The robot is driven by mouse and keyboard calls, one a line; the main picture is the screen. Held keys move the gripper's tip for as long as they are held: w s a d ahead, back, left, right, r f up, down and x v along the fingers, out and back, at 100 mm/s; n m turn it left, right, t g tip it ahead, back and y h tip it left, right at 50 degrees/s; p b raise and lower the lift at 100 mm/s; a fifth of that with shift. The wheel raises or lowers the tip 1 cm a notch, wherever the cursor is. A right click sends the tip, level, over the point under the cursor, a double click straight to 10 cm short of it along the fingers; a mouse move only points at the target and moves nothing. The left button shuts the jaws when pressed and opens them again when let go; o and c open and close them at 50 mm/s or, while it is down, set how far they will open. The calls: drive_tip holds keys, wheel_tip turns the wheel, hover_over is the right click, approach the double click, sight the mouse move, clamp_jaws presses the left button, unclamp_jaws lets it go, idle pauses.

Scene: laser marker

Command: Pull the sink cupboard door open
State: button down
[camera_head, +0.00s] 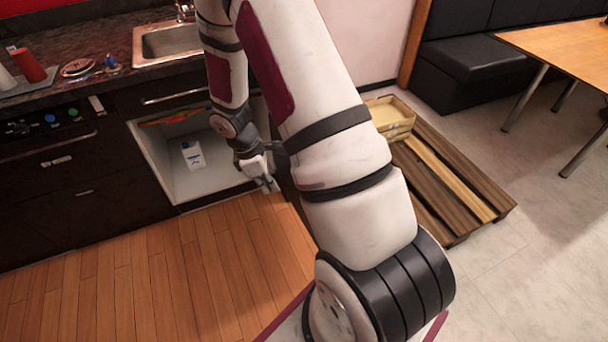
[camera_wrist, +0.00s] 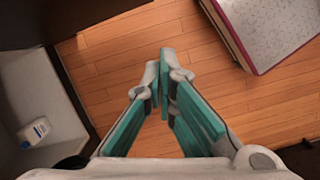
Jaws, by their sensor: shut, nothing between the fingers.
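The sink cupboard stands open under the sink, its pale interior (camera_head: 205,180) showing in the head view. Its dark door (camera_head: 286,184) appears swung out at the right side, mostly hidden behind my arm. In the wrist view, a dark panel that looks like this door (camera_wrist: 95,14) crosses the top left. My gripper (camera_head: 270,186) is low in front of the cupboard's right side, close to the door; I cannot tell whether they touch. In the wrist view, its fingertips (camera_wrist: 165,56) are together and empty above the wooden floor.
The sink (camera_head: 168,42) is set in the dark counter above. A wooden pallet (camera_head: 455,185) with a yellow crate (camera_head: 391,116) lies at right. Wooden floor before the cupboards is clear.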

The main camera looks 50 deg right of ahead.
drive_tip(key=s+d+m+y+b, duration=0.25)
drive_tip(key=d+m+b, duration=0.35)
drive_tip(key=d+m, duration=1.25)
drive_tip(key=s+d+r+m+t+y+b, duration=0.2)
drive_tip(key=s+d+m, duration=0.1)
drive_tip(key=d+m, duration=0.4)
drive_tip(key=s+d+r+m+t+y+b, duration=0.1)
drive_tip(key=s+d+r+m+y+b, duration=0.15)
drive_tip(key=d+m, duration=0.4)
drive_tip(key=w+a+f+b, duration=0.1)
drive_tip(key=a+f+b, duration=0.1)
drive_tip(key=a+f, duration=0.5)
drive_tip(key=shift+w+a+f+h, duration=0.25)
drive_tip(key=shift+a+f+h, duration=0.1)
drive_tip(key=shift+f, duration=0.95)
